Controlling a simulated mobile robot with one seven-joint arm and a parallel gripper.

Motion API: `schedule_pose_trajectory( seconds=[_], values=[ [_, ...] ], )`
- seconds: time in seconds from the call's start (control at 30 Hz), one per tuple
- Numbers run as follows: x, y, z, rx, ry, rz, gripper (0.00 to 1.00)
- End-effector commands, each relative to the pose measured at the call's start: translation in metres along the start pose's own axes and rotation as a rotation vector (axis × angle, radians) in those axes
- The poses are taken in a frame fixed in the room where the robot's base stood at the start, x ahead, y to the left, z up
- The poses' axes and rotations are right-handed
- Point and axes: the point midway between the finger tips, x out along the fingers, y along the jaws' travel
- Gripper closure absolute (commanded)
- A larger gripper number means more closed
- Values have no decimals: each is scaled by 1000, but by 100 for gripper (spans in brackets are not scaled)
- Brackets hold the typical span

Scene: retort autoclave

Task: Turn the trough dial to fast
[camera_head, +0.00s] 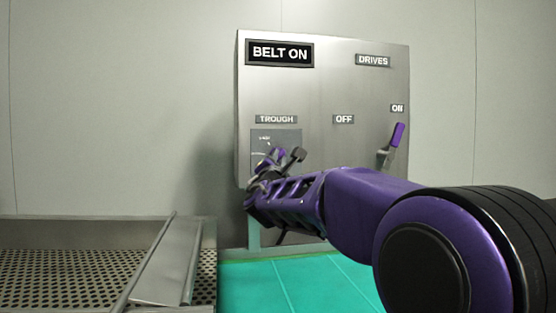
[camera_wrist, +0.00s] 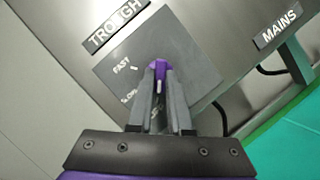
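The trough dial is a purple knob (camera_wrist: 158,76) with a white line on it, on a grey plate (camera_wrist: 192,48) under the TROUGH label (camera_wrist: 118,25). FAST (camera_wrist: 121,65) and SLOW (camera_wrist: 129,97) are printed left of the knob in the wrist view; another word is partly hidden by a finger. My gripper (camera_wrist: 161,82) has its two fingers close together on both sides of the knob, seemingly shut on it. Which mark the knob points to I cannot tell. In the head view my gripper (camera_head: 279,160) is at the TROUGH plate (camera_head: 262,136) and covers most of the dial.
The steel panel carries a BELT ON sign (camera_head: 280,53) and a purple-handled lever (camera_head: 397,135) by the ON label, close above my arm. A perforated trough (camera_head: 70,275) with a metal flap (camera_head: 168,262) lies at lower left. Green floor (camera_head: 300,280) is below.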

Motion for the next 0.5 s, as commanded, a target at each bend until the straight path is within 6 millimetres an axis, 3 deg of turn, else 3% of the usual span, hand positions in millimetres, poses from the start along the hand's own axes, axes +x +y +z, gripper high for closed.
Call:
schedule_pose_trajectory(
  seconds=[0.5],
  values=[
    [0, 0, 0, 31, -1, -12, 100]
  ],
)
